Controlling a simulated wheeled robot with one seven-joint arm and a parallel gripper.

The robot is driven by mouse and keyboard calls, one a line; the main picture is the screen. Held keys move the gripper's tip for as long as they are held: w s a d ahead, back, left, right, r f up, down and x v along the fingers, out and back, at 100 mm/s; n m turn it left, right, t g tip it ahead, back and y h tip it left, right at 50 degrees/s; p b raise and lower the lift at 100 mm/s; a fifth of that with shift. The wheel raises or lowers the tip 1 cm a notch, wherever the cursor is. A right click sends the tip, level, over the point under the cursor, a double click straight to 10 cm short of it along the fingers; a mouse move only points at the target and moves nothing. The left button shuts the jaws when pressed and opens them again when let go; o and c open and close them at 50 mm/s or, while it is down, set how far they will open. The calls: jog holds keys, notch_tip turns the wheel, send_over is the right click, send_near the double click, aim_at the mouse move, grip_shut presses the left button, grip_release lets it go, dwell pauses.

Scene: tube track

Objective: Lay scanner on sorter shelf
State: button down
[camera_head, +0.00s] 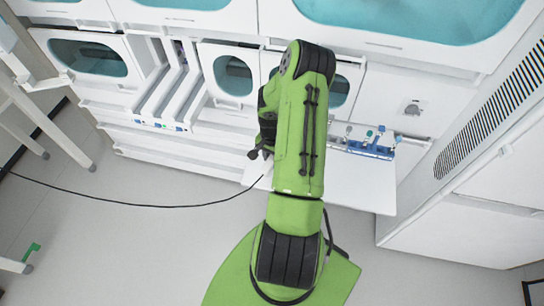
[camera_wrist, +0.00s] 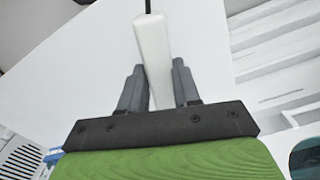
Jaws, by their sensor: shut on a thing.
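The scanner (camera_wrist: 152,45) is a slim white handle-like body with a dark cable at its far end. In the wrist view it stands between the two grey fingers of my gripper (camera_wrist: 156,78), which is shut on it. In the head view my green arm hides most of the gripper (camera_head: 259,153) and the scanner. A white shelf (camera_head: 352,190), which looks like the sorter shelf, sticks out below and right of the gripper there. A broad white surface (camera_wrist: 85,60) lies behind the scanner in the wrist view. I cannot tell whether the scanner touches it.
A blue rack with tubes (camera_head: 370,150) stands at the shelf's back. A black cable (camera_head: 140,204) runs from the left to near my gripper. White cabinets line the back, with a tall vented unit (camera_head: 490,190) at right. The shelf's front right part is clear.

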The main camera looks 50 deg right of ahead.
jog(key=shift+f, duration=0.1)
jog(key=shift+f+b, duration=0.45)
jog(key=shift+b, duration=0.05)
jog(key=c, duration=0.7)
grip_release()
jog(key=shift+c, duration=0.2)
jog(key=shift+r, duration=0.1)
notch_tip(320, 180, up, 16)
jog(key=p, duration=0.1)
jog(key=shift+p, duration=0.35)
jog(key=shift+f, duration=0.2)
